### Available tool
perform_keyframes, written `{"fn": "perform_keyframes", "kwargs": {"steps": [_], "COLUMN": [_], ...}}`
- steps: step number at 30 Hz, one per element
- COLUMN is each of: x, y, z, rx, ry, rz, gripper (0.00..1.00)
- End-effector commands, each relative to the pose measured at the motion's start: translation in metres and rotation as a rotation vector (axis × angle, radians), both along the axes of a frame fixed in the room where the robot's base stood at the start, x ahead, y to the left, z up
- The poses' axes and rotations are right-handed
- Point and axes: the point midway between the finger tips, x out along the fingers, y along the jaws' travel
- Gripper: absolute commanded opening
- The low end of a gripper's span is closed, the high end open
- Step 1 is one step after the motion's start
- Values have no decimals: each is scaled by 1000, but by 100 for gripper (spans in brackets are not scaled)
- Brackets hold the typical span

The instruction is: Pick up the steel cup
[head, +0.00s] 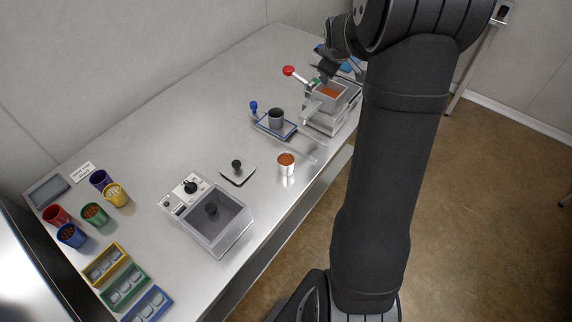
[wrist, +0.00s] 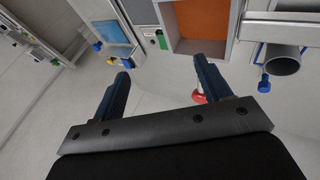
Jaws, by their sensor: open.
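A small steel cup (head: 286,170) with orange-brown contents stands upright on the steel table, near its front edge, in the head view. I cannot make it out in the wrist view. My gripper (wrist: 160,70) is open, with nothing between its fingers. In the head view my gripper (head: 328,66) is at the far end of the table, above and behind the box-shaped machine, well away from the cup and partly hidden by my arm.
A machine with an orange-filled hopper (head: 330,91) and a red-knobbed lever (head: 288,71) stands near my gripper. A dark grey cup (head: 276,119) sits on a blue-edged tray (head: 262,126).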

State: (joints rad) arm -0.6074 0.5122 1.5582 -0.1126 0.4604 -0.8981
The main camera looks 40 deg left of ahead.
Motion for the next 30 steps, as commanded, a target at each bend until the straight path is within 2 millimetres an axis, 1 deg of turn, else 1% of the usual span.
{"fn": "perform_keyframes", "kwargs": {"steps": [5,8,11,14,17,18,19,20,21,23,24,26,27,29,30], "x": [-15,-27,-43,-64,-90,-102,-109,-118,-131,-154,-170,-193,-209,-233,-249], "y": [17,22,26,29,31,31,18,10,0,-14,-24,-42,-53,-68,-76], "z": [1,-2,-3,0,4,7,-17,-32,-47,-66,-76,-103,-115,-130,-136], "rx": [185,284,399,530,668,724,725,740,765,808,838,851,865,890,909], "ry": [-125,-172,-211,-239,-251,-251,-218,-194,-159,-103,-60,17,69,144,191], "rz": [-21,-26,-22,-8,14,25,20,21,25,27,26,13,2,-15,-29], "gripper": [70,70,70,70,70,70,70,70,70,70,70,70,70,70,70]}}
